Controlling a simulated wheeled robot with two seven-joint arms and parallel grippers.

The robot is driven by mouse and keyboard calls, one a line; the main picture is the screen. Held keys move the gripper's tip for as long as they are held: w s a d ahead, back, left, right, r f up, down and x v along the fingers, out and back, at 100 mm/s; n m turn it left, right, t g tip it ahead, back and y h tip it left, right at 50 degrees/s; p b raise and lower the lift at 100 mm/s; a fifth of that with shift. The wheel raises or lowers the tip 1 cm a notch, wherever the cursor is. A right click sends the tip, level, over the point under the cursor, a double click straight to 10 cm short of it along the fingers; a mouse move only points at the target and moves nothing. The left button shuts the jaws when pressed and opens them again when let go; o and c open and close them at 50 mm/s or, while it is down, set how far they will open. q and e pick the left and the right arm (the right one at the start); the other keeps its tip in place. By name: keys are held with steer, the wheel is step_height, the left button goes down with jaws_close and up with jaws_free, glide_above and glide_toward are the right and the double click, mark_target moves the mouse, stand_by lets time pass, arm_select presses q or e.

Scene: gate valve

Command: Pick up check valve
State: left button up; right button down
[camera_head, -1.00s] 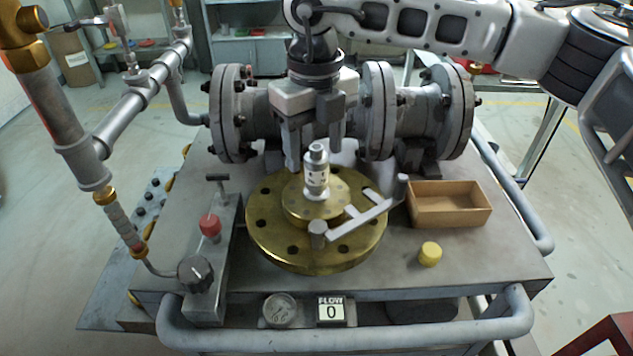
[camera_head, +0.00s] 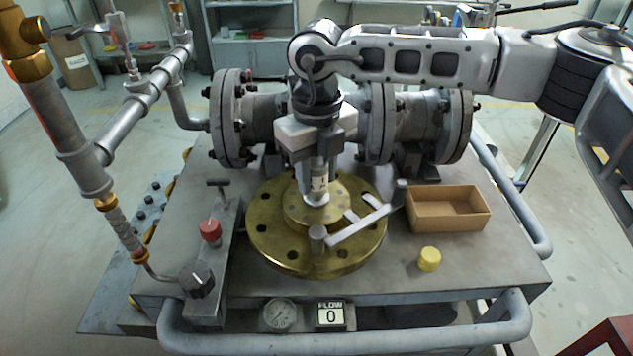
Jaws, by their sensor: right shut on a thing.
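The check valve (camera_head: 319,188), a small silver-white cylinder with dark markings, stands upright on the middle of the brass flange (camera_head: 264,236). My right gripper (camera_head: 318,172) comes down from above, its arm reaching in from the right. Its fingers are shut on the upper part of the check valve. The valve's top is hidden by the gripper, while its lower body and base still show at the flange. My left gripper is not in view.
A grey lever bar (camera_head: 362,224) lies over the flange's front right. An open brown box (camera_head: 448,225) and a yellow cap (camera_head: 429,259) are to the right. A block with a red knob (camera_head: 210,230) stands left. Large grey flanged pipe (camera_head: 232,118) runs behind.

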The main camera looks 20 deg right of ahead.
steer(key=shift+r, duration=0.15)
steer(key=shift+r, duration=0.55)
step_height(320, 180, up, 2)
steer(key=shift+w+a+r, duration=0.1)
steer(key=shift+w, duration=0.05)
arm_select(q)
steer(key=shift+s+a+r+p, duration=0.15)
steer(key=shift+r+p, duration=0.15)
steer(key=shift+p, duration=0.65)
arm_select(e)
steer(key=w+a+r, duration=0.6)
steer(key=w+r, duration=0.3)
steer(key=w, duration=0.3)
steer(key=shift+a+r, duration=0.3)
steer(key=shift+r, duration=0.05)
arm_select(q)
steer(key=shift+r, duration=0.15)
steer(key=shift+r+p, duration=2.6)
steer(key=shift+p, duration=0.1)
arm_select(e)
steer(key=shift+r, duration=2.2)
